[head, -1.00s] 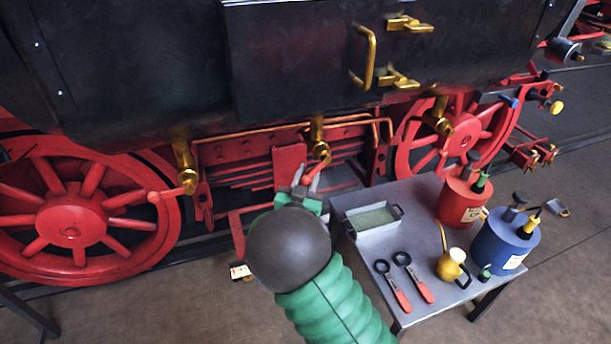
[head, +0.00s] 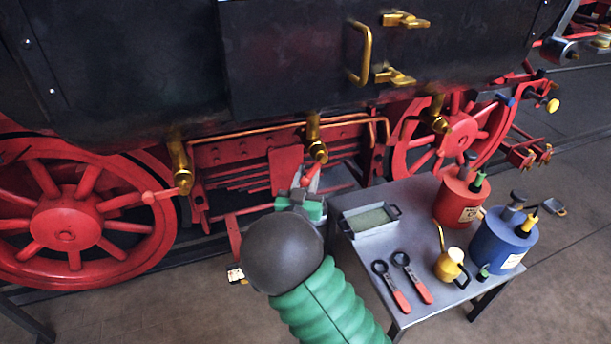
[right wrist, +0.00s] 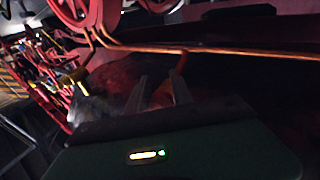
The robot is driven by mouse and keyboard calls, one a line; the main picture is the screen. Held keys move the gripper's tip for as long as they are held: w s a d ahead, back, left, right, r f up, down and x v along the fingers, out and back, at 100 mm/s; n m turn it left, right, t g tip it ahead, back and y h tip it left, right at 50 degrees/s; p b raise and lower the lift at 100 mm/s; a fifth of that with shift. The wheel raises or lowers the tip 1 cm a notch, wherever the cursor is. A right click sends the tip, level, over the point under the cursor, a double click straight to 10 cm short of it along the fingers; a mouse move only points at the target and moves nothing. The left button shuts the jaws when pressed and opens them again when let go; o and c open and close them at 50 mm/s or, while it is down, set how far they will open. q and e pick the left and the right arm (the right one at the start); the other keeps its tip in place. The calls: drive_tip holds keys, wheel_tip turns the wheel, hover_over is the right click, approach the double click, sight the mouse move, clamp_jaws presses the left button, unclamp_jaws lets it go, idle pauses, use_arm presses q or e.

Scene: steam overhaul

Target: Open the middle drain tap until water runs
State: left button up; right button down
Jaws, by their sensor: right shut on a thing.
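The middle drain tap (head: 315,140) is brass and hangs under the dark tank between two similar taps. Its red lever (head: 312,170) points down from the tap's lower end. My right gripper (head: 303,190) is at this lever, its jaws shut on it; the green hand and dark wrist hide part of the grip. In the right wrist view an orange-red piece (right wrist: 163,95) lies between the two grey fingers. A pale grey patch (right wrist: 92,105) shows left of the fingers there; I cannot tell whether it is water. My left gripper is out of view.
The left tap (head: 181,165) has a red lever sticking out left. The right tap (head: 436,117) is by the right wheel. A metal table (head: 345,253) below right holds a tray (head: 371,232), two wrenches, a yellow oil can (head: 450,265), and red (head: 460,200) and blue (head: 502,243) cans.

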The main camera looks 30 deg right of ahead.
drive_tip(key=shift+d+r+h, duration=0.4)
drive_tip(key=shift+d+r, duration=0.05)
drive_tip(key=shift+r, duration=0.05)
idle(0.8)
drive_tip(key=c, duration=1.1)
unclamp_jaws()
drive_tip(key=shift+s, duration=0.2)
drive_tip(key=shift+c, duration=0.2)
drive_tip(key=shift+d+f, duration=0.1)
drive_tip(key=shift+f, duration=0.15)
drive_tip(key=shift+n, duration=0.3)
